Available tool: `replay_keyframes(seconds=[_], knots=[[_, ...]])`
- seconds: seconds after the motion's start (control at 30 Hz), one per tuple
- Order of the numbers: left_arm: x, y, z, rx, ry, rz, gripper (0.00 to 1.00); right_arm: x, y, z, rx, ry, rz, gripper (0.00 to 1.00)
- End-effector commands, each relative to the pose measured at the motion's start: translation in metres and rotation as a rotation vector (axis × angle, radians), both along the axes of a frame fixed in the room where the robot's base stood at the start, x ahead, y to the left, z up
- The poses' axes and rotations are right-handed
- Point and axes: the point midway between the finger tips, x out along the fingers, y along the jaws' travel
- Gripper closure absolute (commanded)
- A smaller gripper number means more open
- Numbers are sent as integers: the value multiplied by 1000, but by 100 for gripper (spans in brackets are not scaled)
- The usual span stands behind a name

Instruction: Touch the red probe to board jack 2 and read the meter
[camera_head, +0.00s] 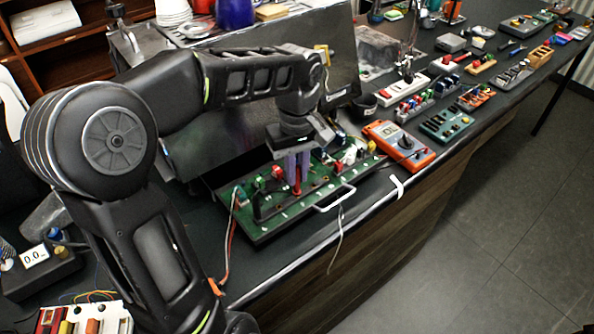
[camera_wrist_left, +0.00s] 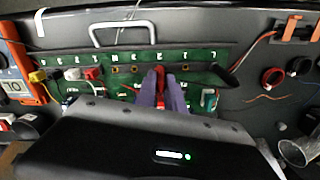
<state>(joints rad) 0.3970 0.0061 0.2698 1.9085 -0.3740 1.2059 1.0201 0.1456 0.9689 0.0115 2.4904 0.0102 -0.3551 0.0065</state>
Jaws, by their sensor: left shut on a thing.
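My left gripper (camera_head: 297,170) has its purple fingers shut on the red probe (camera_head: 297,189) and holds it upright over the green board (camera_head: 270,228). The probe (camera_wrist_left: 160,75) also shows between the fingers (camera_wrist_left: 164,92) in the left wrist view. Its tip is close to the row of jacks at the board's front edge; I cannot tell whether it touches one or which. The orange meter (camera_head: 400,142) lies right of the board. It also shows at the left of the wrist view (camera_wrist_left: 30,72); its display is too small to read surely. My right gripper is not in view.
A white handle (camera_head: 336,198) is on the board's front edge. Red, green, white and yellow parts stand on the board. A dark open panel (camera_head: 215,130) rises behind it. Several tool trays and boards fill the bench to the right. A loose cable hangs over the front edge.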

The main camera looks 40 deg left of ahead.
Motion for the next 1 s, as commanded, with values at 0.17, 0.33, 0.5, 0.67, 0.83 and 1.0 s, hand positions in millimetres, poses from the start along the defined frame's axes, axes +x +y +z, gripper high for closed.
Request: replay_keyframes(seconds=[0.17, 0.33, 0.5, 0.67, 0.83, 1.0], knots=[[0, 0, 0, 0, 0, 0, 100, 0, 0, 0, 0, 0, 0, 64], [0, 0, -2, 0, 0, 0, 100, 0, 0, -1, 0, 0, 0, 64], [0, 0, -5, 0, 0, 0, 100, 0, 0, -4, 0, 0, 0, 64], [0, 0, -7, 0, 0, 0, 100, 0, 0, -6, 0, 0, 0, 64], [0, 0, -6, 0, 0, 0, 100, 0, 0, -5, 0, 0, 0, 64], [0, 0, -6, 0, 0, 0, 100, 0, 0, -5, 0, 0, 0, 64]])
